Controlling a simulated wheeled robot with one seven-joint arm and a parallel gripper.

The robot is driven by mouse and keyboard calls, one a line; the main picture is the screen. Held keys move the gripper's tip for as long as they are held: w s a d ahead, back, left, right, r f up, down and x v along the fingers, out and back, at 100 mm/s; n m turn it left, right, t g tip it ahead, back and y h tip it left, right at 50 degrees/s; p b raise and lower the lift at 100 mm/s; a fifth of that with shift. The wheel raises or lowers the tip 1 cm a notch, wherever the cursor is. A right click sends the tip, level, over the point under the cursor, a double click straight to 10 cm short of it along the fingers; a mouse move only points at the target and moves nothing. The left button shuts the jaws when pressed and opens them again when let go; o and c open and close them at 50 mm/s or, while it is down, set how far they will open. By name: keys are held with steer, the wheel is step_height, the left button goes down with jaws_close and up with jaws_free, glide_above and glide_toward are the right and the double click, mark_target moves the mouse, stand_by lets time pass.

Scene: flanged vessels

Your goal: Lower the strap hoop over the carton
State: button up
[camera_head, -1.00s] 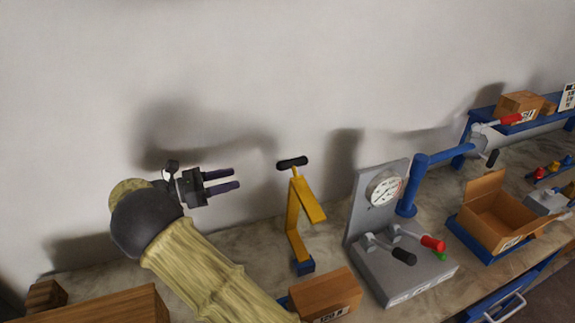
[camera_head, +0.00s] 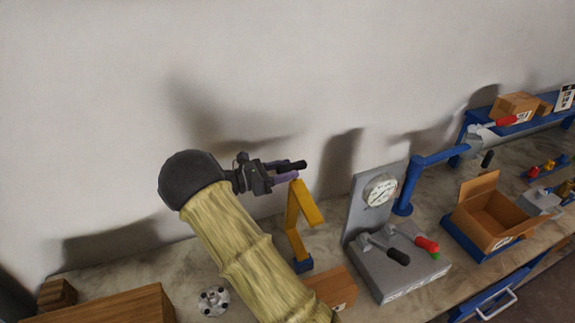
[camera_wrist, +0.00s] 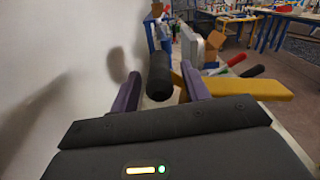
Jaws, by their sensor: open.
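The strap hoop (camera_head: 305,203) looks like a yellow bent band with a black grip bar (camera_head: 297,166) on top. It stands on a small blue foot on the bench. My gripper (camera_head: 286,171) is open at the grip bar. In the wrist view the bar (camera_wrist: 159,75) lies between my two purple fingers, with a gap visible at the right finger. The yellow band (camera_wrist: 245,88) passes to the right behind that finger. A closed brown carton (camera_head: 338,286) sits on the bench in front of the hoop, partly hidden by my arm. The hoop is not around it.
A grey gauge stand (camera_head: 385,262) with levers is right of the hoop. Beyond it are a blue post arm (camera_head: 410,187) and an open box (camera_head: 490,216). A metal flange (camera_head: 214,301) and a wooden block (camera_head: 110,303) lie left. The wall is close behind.

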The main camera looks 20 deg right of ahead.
steer(key=shift+d, duration=0.55)
steer(key=shift+c, duration=0.5)
jaws_close()
steer(key=shift+a, duration=0.1)
